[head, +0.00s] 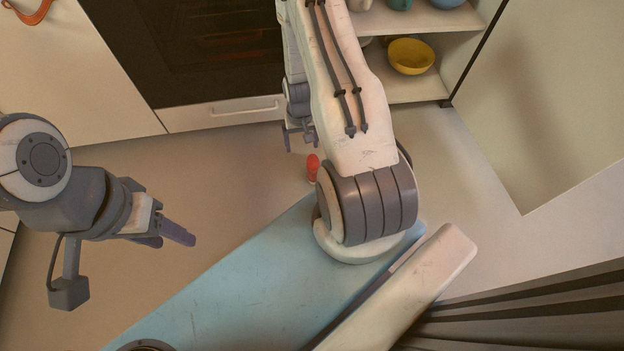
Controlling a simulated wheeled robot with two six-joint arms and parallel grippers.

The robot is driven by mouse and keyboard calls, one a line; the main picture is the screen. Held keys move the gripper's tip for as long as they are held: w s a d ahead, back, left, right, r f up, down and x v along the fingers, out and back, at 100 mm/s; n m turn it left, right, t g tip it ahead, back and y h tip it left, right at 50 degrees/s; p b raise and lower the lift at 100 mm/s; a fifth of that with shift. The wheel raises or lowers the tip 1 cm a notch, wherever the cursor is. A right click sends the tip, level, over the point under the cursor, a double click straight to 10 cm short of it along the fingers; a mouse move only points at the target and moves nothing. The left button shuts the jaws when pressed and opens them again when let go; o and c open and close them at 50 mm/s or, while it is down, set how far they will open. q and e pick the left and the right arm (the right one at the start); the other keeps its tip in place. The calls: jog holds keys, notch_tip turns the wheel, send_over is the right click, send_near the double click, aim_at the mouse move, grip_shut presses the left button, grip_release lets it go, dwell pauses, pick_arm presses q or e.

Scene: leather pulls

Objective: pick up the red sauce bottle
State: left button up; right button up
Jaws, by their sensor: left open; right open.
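The red sauce bottle (313,168) shows as a small red shape on the floor near the middle of the head view. Its right side is close to my arm's joint, which may hide part of it. My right gripper (300,138) is open and points downward, just above and left of the bottle in the picture. I see nothing between its fingers, and it looks apart from the bottle. My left gripper (168,237) is open and empty at the left, well away from the bottle.
An open shelf (425,86) at the top right holds a yellow bowl (411,56) and other dishes. A dark oven front (200,50) and a drawer with a pale handle (245,111) stand behind. The floor (225,180) between my grippers is clear.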

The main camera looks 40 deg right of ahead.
aim_at(313, 156)
jog(key=shift+m, duration=0.5)
jog(key=d+f, duration=0.1)
jog(key=f, duration=0.1)
jog(key=s+f+b, duration=0.1)
jog(key=f, duration=0.1)
jog(key=s+d+f, duration=0.1)
jog(key=f, duration=0.2)
jog(key=shift+s+d+b, duration=0.2)
jog(key=shift+d+b, duration=0.1)
jog(key=shift+b, duration=0.05)
notch_tip(313, 156, down, 4)
jog(key=shift+r+b, duration=0.1)
jog(key=shift+b, duration=1.1)
jog(key=shift+f, duration=0.5)
notch_tip(313, 156, down, 5)
jog(key=b, duration=0.5)
jog(key=shift+s+a, duration=0.1)
pick_arm(q)
notch_tip(313, 156, down, 10)
pick_arm(e)
jog(key=shift+r, duration=0.15)
pick_arm(q)
jog(key=shift+f, duration=0.1)
pick_arm(e)
jog(key=c, duration=0.8)
